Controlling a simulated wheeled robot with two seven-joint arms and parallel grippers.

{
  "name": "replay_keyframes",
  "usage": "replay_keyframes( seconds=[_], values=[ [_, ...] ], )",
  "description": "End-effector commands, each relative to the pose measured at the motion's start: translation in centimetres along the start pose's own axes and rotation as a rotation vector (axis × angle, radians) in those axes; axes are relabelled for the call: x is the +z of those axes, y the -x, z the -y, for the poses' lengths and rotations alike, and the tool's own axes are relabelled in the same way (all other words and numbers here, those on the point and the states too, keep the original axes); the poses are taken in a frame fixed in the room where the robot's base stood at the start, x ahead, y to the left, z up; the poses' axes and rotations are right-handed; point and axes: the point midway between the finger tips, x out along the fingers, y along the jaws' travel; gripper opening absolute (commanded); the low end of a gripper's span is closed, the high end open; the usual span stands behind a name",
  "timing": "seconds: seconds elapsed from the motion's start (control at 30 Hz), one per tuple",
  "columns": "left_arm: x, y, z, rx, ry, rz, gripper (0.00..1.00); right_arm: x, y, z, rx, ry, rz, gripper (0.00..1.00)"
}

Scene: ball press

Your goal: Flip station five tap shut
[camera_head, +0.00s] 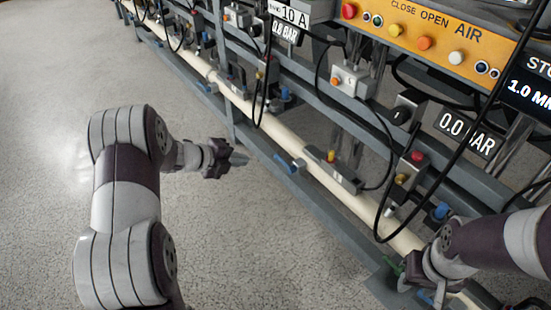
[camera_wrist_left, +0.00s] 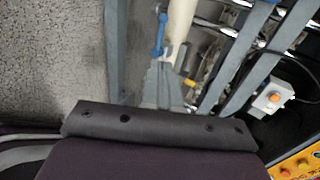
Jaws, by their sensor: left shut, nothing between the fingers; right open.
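Small blue tap handles sit along the cream pipe (camera_head: 340,205) low on the machine frame; no station number is readable, so I cannot tell which is station five. One blue handle (camera_head: 298,166) is near the middle of the head view, right of my left gripper (camera_head: 238,160), which is shut and empty, apart from it over the floor. In the left wrist view a blue lever (camera_wrist_left: 159,35) stands along the cream pipe (camera_wrist_left: 180,22). My right gripper (camera_head: 410,275) is open at the lower right, close to a green handle (camera_head: 396,268); its fingers are partly hidden.
Grey frame rails (camera_head: 262,155) run diagonally beside the pipe. Black hoses (camera_head: 380,215) hang in front of the machine. An orange button panel (camera_head: 430,35) and a pressure display (camera_head: 467,133) are above. The speckled floor (camera_head: 270,240) to the left is clear.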

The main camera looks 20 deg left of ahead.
Motion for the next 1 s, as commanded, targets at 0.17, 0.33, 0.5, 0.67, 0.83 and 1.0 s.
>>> replay_keyframes(
  seconds=[0.17, 0.33, 0.5, 0.67, 0.83, 1.0],
  values=[
    [0.0, -1.2, -0.3, 0.000, -0.001, -0.001, 0.00, 0.1, -0.8, 0.0, 0.000, 0.000, 0.000, 0.43],
    [0.0, -4.6, -0.6, 0.000, 0.000, -0.001, 0.00, 0.3, -2.9, 0.0, 0.000, 0.000, 0.000, 0.43],
    [0.0, -8.4, -0.6, 0.000, 0.000, -0.001, 0.00, 0.6, -4.9, 0.0, 0.000, 0.000, 0.000, 0.43],
    [0.0, -11.5, -0.6, 0.000, 0.000, 0.000, 0.00, 0.8, -6.8, 0.0, 0.000, 0.000, 0.000, 0.43],
    [0.0, -13.5, -0.3, 0.000, 0.001, 0.001, 0.00, 0.9, -7.9, 0.0, 0.000, 0.000, 0.000, 0.43],
    [0.1, -14.0, 0.0, 0.000, 0.003, 0.002, 0.00, 0.9, -8.2, 0.0, 0.000, 0.000, 0.000, 0.43]
  ],
)
